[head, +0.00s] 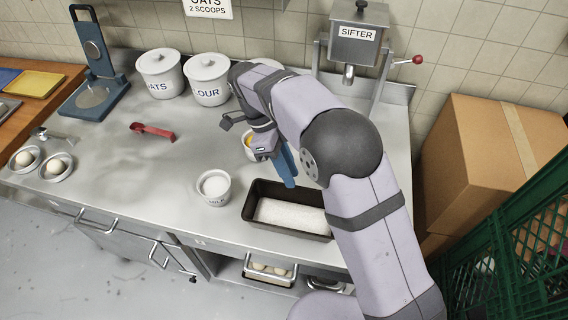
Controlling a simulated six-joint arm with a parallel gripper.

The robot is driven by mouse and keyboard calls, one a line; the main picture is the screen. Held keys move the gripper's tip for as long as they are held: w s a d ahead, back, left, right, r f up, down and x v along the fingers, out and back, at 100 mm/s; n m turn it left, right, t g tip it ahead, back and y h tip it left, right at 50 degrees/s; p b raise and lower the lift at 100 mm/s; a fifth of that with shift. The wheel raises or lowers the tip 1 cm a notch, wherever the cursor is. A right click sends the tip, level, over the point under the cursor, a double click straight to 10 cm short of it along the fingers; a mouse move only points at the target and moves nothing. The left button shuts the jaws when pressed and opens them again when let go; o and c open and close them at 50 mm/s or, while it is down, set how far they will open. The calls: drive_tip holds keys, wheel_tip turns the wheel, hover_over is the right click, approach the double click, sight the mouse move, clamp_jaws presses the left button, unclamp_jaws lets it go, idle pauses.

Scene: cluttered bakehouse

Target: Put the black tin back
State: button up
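The black tin (284,229) is a rectangular loaf tin on the steel counter, right of centre near the front edge. Pale white matter lies inside it. Part of its right end is hidden behind my arm. My gripper (281,163) is over the counter just behind the tin. A blue piece points down from it, its lower end close to the tin's back rim in the picture; I cannot tell whether it touches. I cannot tell whether this piece is a finger or something held. The opening between the fingers is not visible.
A white milk cup (213,188) stands left of the tin. A white bowl with yellow contents (247,146) is partly hidden behind my gripper. Oats (160,73) and flour (208,80) jars and the sifter (358,34) stand behind.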

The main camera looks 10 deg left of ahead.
drive_tip(key=shift+v, duration=1.85)
drive_tip(key=d+n+y, duration=0.1)
drive_tip(key=d+n, duration=0.1)
drive_tip(key=d, duration=0.3)
drive_tip(key=s+d+f+n+y, duration=0.1)
drive_tip(key=d+n, duration=0.2)
drive_tip(key=d, duration=0.2)
drive_tip(key=s+d+n, duration=0.1)
drive_tip(key=d+n, duration=0.2)
drive_tip(key=d, duration=0.2)
drive_tip(key=shift+d+f+y, duration=0.1)
drive_tip(key=shift+f+y, duration=0.2)
drive_tip(key=shift+y, duration=0.1)
drive_tip(key=s+d+f+n, duration=0.1)
drive_tip(key=s+d+n, duration=0.2)
drive_tip(key=s+d+f+n+t+y, duration=0.1)
drive_tip(key=s+d+f+n, duration=0.1)
drive_tip(key=s+d+n, duration=0.1)
drive_tip(key=s+d+f+n, duration=0.2)
drive_tip(key=s+d+n, duration=0.1)
drive_tip(key=s+d, duration=0.1)
drive_tip(key=shift+s+d+y, duration=0.25)
drive_tip(key=shift+s+y, duration=0.15)
drive_tip(key=shift+s, duration=0.1)
drive_tip(key=shift+s+d+f+n+t, duration=0.2)
drive_tip(key=shift+s+n+t, duration=0.1)
drive_tip(key=shift+s, duration=0.15)
